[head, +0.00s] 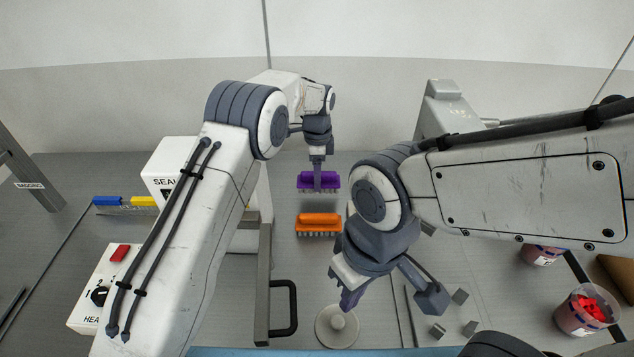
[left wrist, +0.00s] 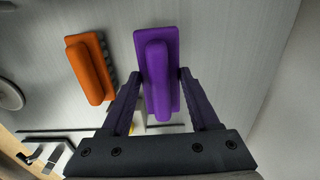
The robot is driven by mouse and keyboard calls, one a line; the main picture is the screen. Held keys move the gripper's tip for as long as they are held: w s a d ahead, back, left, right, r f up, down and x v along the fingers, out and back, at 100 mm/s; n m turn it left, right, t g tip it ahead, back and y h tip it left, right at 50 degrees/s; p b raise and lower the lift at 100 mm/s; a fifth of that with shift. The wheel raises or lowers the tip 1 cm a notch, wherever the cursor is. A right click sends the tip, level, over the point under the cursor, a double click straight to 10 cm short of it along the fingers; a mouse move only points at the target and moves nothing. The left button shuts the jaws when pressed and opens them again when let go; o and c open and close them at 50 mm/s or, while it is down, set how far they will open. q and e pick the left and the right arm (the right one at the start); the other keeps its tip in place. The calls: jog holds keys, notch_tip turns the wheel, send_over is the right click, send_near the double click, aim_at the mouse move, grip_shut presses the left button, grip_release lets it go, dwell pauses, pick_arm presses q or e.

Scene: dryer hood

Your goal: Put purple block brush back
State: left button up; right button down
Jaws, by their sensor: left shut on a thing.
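The purple block brush (head: 305,180) is in my left gripper (head: 318,187), above and behind the orange brush in the head view. Its bristles point down; I cannot tell whether they touch the table. The left wrist view shows the purple brush (left wrist: 158,70) upright between the two fingers of my left gripper (left wrist: 156,78), which are shut on its sides. My right gripper (head: 350,297) hangs at the lower middle, away from the brushes. Its fingers are partly hidden by its wrist, so its opening is unclear.
An orange block brush (head: 319,222) lies just in front of the purple one; it also shows in the left wrist view (left wrist: 90,68). A white sealer box (head: 172,165) and control box (head: 100,290) stand left. A round knobbed disc (head: 337,327), small grey blocks (head: 460,296) and cups (head: 585,312) are nearer.

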pick_arm(q)
notch_tip(320, 180, down, 3)
jog(key=shift+f+p, duration=0.15)
jog(key=shift+p, duration=0.6)
jog(key=shift+f, duration=0.35)
jog(key=shift+f, duration=0.15)
jog(key=o, duration=1.3)
